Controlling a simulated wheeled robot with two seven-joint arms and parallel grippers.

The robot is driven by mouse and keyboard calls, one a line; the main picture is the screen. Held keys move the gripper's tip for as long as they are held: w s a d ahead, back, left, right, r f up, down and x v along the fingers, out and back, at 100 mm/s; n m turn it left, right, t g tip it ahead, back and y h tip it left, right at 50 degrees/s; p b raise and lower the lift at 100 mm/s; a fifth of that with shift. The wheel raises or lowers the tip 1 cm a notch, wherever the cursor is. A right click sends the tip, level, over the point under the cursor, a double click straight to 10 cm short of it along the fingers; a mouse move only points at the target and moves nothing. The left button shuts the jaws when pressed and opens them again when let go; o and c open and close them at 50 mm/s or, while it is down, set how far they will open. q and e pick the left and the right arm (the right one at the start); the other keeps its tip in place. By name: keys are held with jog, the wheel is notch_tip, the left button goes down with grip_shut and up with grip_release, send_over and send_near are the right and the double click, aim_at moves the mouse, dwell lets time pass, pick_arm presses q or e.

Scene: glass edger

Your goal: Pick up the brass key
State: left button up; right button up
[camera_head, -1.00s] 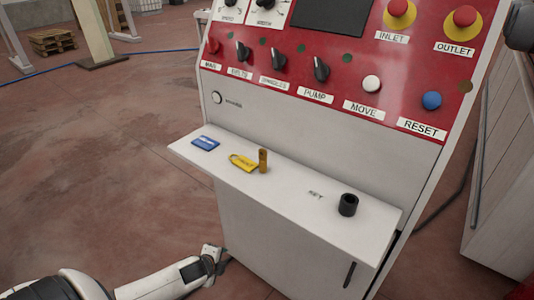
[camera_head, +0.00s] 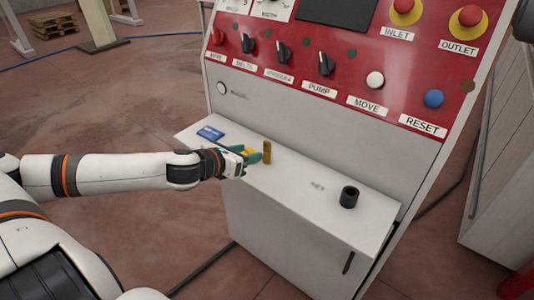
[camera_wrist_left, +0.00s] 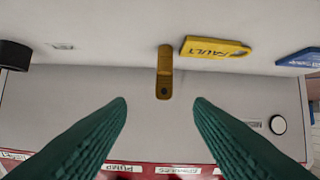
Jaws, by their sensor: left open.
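The brass key (camera_head: 267,152) stands upright on the machine's white shelf. In the left wrist view the key (camera_wrist_left: 164,72) is in line with the gap between my fingers, just beyond their tips. My left gripper (camera_head: 256,156) is open and empty, with its green fingers beside the key at its left; it also shows in the wrist view (camera_wrist_left: 161,104). I see no contact with the key. My right gripper is not in view.
A yellow FAULT tag (camera_wrist_left: 215,47) lies next to the key, partly hidden by my gripper in the head view. A blue tag (camera_head: 210,132) and a black cylindrical holder (camera_head: 349,197) are on the shelf (camera_head: 300,185). The red control panel (camera_head: 290,45) rises behind.

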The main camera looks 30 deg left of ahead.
aim_at(266, 144)
pick_arm(q)
jog(key=shift+m, duration=0.3)
jog(key=x, duration=0.2)
jog(key=p+x, duration=0.1)
jog(key=r+p+x, duration=0.1)
jog(key=x, duration=0.1)
jog(key=shift+w+a+f, duration=0.1)
jog(key=shift+w+f, duration=0.1)
jog(key=shift+w, duration=0.35)
jog(key=shift+w+f+p, duration=0.3)
jog(key=shift+w+p, duration=0.05)
jog(key=shift+w, duration=0.4)
jog(key=p+x, duration=0.2)
jog(key=x, duration=0.2)
jog(key=shift+f, duration=0.1)
jog(key=shift+w+f, duration=0.15)
jog(key=shift+w, duration=0.15)
jog(key=shift+s, duration=0.1)
jog(key=c, duration=0.4)
grip_shut()
